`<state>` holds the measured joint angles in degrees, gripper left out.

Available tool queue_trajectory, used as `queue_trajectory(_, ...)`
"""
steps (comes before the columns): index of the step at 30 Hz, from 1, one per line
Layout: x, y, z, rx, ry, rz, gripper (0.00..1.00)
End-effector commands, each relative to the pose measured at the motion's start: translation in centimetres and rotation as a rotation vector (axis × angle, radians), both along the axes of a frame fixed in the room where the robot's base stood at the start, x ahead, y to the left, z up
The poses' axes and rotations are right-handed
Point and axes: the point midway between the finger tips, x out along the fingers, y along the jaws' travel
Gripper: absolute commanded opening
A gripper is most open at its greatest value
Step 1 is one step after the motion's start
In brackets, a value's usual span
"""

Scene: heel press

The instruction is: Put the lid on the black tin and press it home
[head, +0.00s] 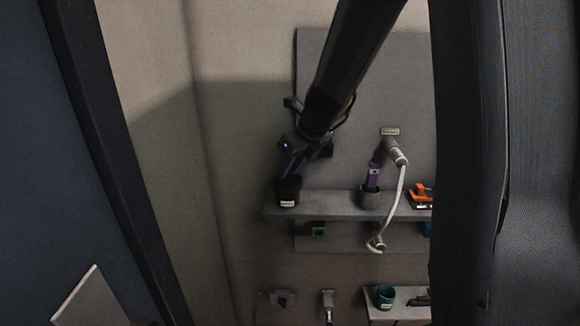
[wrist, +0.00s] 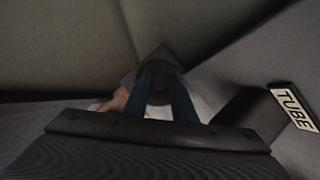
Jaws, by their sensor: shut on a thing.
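The black tin (head: 288,191), with a pale label on its front, stands at the left end of the grey shelf in the head view. My gripper (head: 289,174) reaches down from above, its fingertips right at the tin's top. In the wrist view the two blue fingers of my gripper (wrist: 161,95) are shut on a dark rounded piece (wrist: 160,84), which looks like the lid's knob. A dark angular shape shows around it; I cannot tell lid from tin there. The lid's rim is hidden in the head view, so whether it sits flat cannot be told.
The grey shelf (head: 328,202) also bears a grey cup (head: 370,198) with a purple item in it and an orange item (head: 419,192) at right. A pale hose (head: 399,205) hangs before the shelf. A "TUBE" label (wrist: 293,106) shows at right in the wrist view.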

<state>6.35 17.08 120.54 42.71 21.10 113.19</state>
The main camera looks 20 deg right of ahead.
Motion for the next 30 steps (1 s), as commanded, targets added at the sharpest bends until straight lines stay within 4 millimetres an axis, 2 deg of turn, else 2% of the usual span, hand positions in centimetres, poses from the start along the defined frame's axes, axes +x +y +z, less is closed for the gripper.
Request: queue_trajectory(30,0.0,0.0,-1.1,0.0,0.0,0.0,0.11)
